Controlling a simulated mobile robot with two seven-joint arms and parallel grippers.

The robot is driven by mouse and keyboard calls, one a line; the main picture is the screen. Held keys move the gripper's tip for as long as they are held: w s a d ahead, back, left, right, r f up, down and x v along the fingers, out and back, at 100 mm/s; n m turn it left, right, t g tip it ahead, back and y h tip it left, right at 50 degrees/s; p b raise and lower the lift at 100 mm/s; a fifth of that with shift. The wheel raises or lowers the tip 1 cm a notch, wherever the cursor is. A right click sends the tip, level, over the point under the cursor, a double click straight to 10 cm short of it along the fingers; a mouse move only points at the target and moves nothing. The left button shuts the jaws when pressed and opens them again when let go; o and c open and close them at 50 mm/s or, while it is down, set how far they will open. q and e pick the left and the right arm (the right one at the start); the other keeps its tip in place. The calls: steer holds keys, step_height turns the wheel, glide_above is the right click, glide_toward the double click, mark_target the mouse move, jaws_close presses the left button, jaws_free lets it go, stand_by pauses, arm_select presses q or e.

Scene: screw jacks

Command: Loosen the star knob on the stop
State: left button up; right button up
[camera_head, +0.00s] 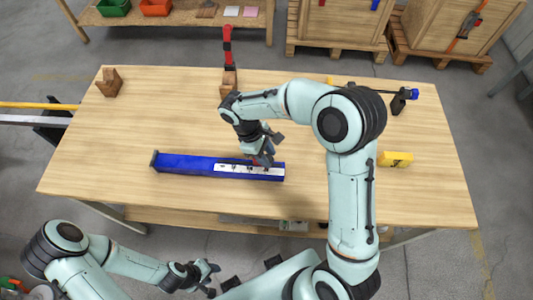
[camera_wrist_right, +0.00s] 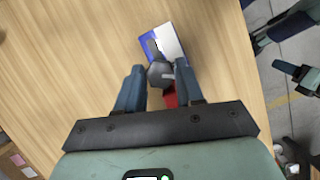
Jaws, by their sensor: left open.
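A long blue rail (camera_head: 190,163) with a white scale strip (camera_head: 232,169) lies on the workbench; its end also shows in the right wrist view (camera_wrist_right: 147,44). The red stop (camera_head: 257,162) sits near the rail's right end, mostly hidden in the head view by my right gripper (camera_head: 264,155). In the right wrist view the dark grey star knob (camera_wrist_right: 160,73) shows beside the red stop (camera_wrist_right: 170,97). My right gripper (camera_wrist_right: 160,80) is open, its fingers apart on either side of the knob, with gaps visible. My left gripper (camera_head: 212,279) is open and empty, off the bench's front edge.
The wooden workbench (camera_head: 130,140) is mostly clear. A wooden block (camera_head: 109,82) stands at the back left, a red upright tool (camera_head: 228,50) at the back.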

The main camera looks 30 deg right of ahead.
steer(key=shift+n, duration=0.3)
steer(key=shift+n+t+h, duration=0.4)
steer(key=shift+n+t, duration=0.1)
steer(key=shift+n, duration=0.7)
steer(key=shift+s+a+n+t+h, duration=0.15)
steer(key=shift+n+t, duration=0.2)
steer(key=shift+n, duration=0.65)
steer(key=shift+d+n+t+h, duration=0.15)
steer(key=shift+n+t, duration=0.2)
steer(key=shift+n, duration=0.65)
steer(key=shift+a, duration=0.1)
steer(key=o, duration=1.1)
steer(key=shift+c, duration=0.2)
steer(key=shift+r, duration=0.1)
